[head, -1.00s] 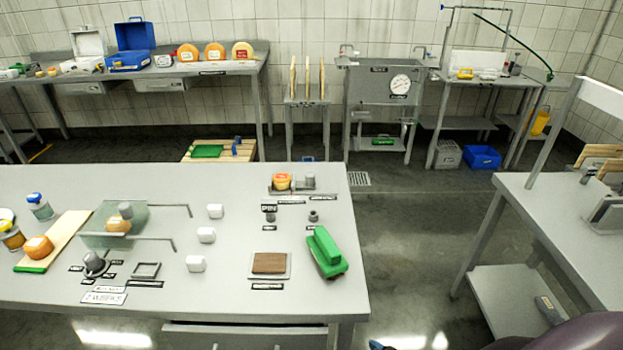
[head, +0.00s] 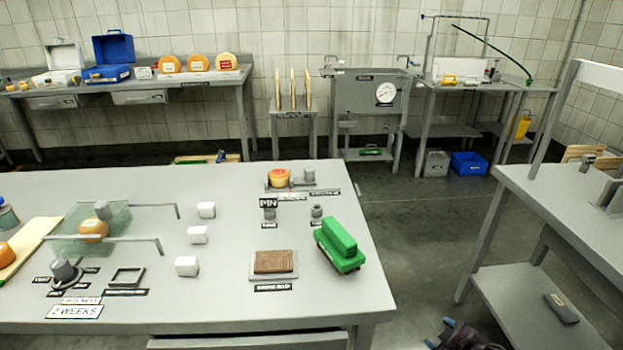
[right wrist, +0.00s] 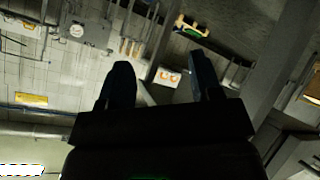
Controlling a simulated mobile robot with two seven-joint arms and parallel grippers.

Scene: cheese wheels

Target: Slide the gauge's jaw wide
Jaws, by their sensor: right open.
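What looks like the gauge is a low grey fixture at the back right of the near table, with a grey block (head: 309,175) at its right. A small orange-and-red cheese wheel (head: 279,179) sits on it, left of the block. Which part is the jaw is too small to tell. My right gripper (head: 440,333) shows at the bottom edge of the head view, off the table's right front corner and well away from the gauge. In the right wrist view its two dark fingers (right wrist: 163,82) stand apart with nothing between them. My left gripper is out of view.
A green brush-like block (head: 340,246) and a brown pad (head: 274,262) lie on the near table's right part. White cubes (head: 197,235) and a clear guard (head: 85,235) stand further left. Open floor (head: 420,235) separates this table from the right-hand table (head: 540,195).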

